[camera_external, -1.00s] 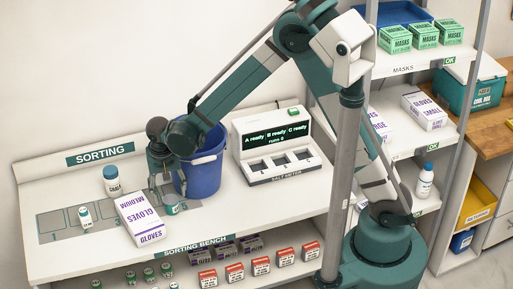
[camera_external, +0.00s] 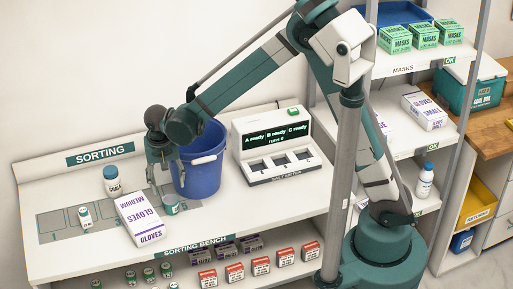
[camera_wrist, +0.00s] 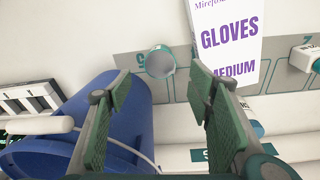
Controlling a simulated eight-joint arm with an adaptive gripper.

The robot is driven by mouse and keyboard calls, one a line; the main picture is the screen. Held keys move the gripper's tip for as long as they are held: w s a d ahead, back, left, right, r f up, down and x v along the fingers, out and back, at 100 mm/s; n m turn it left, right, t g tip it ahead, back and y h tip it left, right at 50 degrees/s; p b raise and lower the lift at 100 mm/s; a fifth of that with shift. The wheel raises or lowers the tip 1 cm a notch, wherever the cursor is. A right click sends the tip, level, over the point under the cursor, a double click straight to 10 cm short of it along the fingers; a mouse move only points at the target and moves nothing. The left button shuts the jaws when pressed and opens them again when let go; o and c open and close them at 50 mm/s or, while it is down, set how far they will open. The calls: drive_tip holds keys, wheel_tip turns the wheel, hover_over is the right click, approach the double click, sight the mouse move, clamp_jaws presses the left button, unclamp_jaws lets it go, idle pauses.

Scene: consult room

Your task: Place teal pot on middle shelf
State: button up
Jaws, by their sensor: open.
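The teal pot (camera_external: 171,208) is small and stands on the sorting bench, between the gloves box and the blue bin. In the wrist view its round grey top (camera_wrist: 160,63) shows beyond and between my fingertips. My gripper (camera_external: 168,184) is open and empty, pointing down just above the pot; its two spread fingers also show in the wrist view (camera_wrist: 162,88). The middle shelf (camera_external: 405,142) of the rack at the right holds gloves boxes, one partly hidden by my arm.
The gloves medium box (camera_external: 140,218) lies close left of the pot. The blue bin (camera_external: 205,172) stands close right, with a tray device (camera_external: 278,150) beyond it. A white bottle (camera_external: 425,181) stands on the lower rack shelf.

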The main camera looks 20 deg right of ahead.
sight(176, 203)
drive_tip(key=shift+f, duration=0.1)
drive_tip(key=shift+c, duration=0.3)
